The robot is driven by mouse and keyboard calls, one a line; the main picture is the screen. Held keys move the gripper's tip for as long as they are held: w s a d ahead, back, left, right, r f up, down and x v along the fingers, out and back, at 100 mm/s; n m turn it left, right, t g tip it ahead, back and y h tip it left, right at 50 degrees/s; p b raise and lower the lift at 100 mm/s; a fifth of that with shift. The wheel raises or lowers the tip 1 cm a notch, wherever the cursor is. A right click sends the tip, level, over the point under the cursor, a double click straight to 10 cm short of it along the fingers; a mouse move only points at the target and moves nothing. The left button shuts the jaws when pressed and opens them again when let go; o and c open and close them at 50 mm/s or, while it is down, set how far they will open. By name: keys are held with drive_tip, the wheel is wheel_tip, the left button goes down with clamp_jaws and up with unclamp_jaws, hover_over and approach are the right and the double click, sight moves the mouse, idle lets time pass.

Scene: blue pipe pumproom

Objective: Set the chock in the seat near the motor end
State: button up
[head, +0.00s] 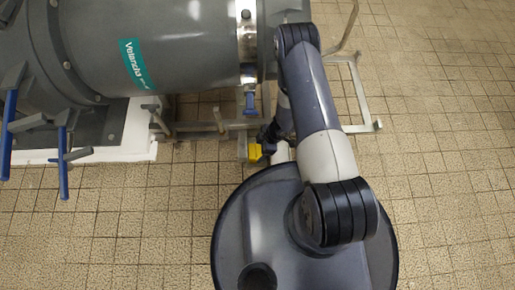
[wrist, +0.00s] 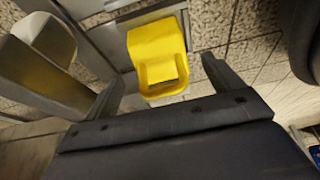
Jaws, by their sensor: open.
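A yellow piece (wrist: 157,45), which may be the chock or its seat, shows in the wrist view. It has a raised back and a darker square patch at its front. It lies ahead of my gripper (wrist: 161,72), between the lines of its two fingers. The fingers are apart with nothing visibly gripped. In the head view the yellow piece (head: 255,152) shows small beside my dark gripper (head: 268,136), partly hidden by my arm. I cannot tell whether the fingers touch it, and I cannot make out a separate seat.
A large grey pipe or tank (head: 165,45) with a teal label fills the upper left. A metal frame (head: 360,95) runs beneath and right of it. Blue-handled levers (head: 64,165) stand at the left by a white plinth (head: 138,135). Tiled floor (head: 450,150) is clear at right.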

drive_tip(key=p+v, duration=0.2)
drive_tip(key=v, duration=0.6)
drive_tip(key=shift+r+p, duration=0.15)
drive_tip(key=shift+p, duration=0.25)
